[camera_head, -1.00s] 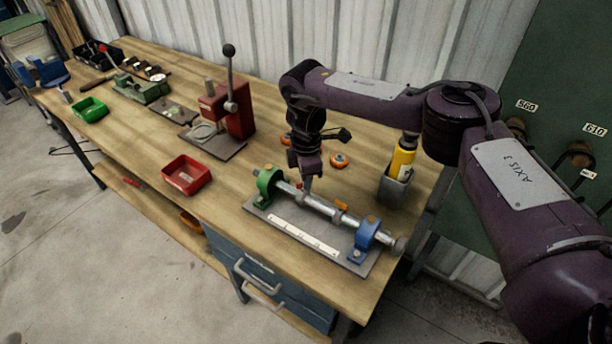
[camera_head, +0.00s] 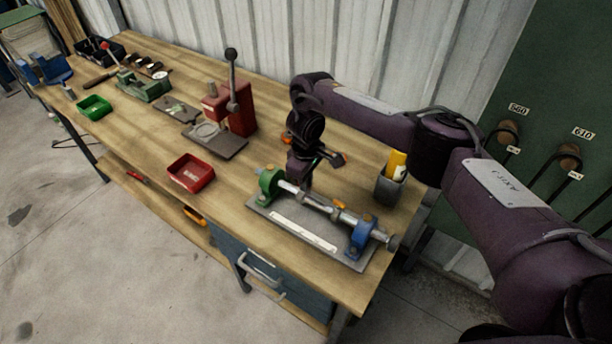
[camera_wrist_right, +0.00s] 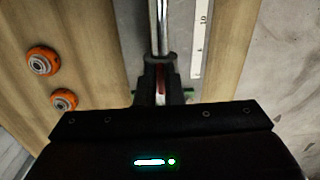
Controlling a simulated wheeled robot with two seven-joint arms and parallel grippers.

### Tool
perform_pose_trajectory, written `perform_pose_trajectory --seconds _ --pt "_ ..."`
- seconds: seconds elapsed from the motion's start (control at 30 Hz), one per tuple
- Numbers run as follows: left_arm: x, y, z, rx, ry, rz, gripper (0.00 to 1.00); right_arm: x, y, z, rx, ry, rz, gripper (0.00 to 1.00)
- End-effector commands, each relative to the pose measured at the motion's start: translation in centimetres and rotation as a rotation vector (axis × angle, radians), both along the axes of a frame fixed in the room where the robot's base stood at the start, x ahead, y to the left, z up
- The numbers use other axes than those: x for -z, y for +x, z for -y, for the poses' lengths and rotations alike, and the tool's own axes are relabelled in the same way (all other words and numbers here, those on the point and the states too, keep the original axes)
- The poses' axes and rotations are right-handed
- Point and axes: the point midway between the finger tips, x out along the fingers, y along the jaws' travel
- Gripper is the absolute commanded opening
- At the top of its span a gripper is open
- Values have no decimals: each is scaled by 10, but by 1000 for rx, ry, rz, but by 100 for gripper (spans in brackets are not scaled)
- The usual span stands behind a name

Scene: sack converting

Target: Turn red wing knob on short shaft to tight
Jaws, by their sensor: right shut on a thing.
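A steel shaft (camera_head: 313,199) lies between a green bracket (camera_head: 270,180) and a blue bracket (camera_head: 361,235) on a grey base plate (camera_head: 342,256). My right gripper (camera_head: 299,182) is down at the shaft near the green bracket. In the right wrist view its dark fingers (camera_wrist_right: 160,78) are closed around a narrow red piece, which looks like the red wing knob (camera_wrist_right: 161,83). The fingers hide most of the knob, and its angle cannot be told. The shaft (camera_wrist_right: 158,25) runs away from the fingers in that view. My left gripper is not in view.
A grey cup (camera_head: 389,189) with a yellow bottle stands right of the fixture. A red tray (camera_head: 190,174) and a red lever press (camera_head: 238,110) are to the left. Bare bench lies between tray and fixture.

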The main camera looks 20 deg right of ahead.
Motion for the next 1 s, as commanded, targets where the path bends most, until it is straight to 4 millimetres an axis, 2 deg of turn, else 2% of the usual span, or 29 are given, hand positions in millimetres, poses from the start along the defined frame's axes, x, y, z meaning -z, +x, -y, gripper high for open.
perform_pose_trajectory --seconds 0.67,0.7,0.83,1.0 --pt "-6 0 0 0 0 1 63 -1 1 0 60 0 4 0" --pt "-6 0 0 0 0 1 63 -1 1 0 60 0 4 12" --pt "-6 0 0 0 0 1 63 -1 1 0 59 0 3 29" --pt "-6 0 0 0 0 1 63 -1 0 0 58 0 1 30"
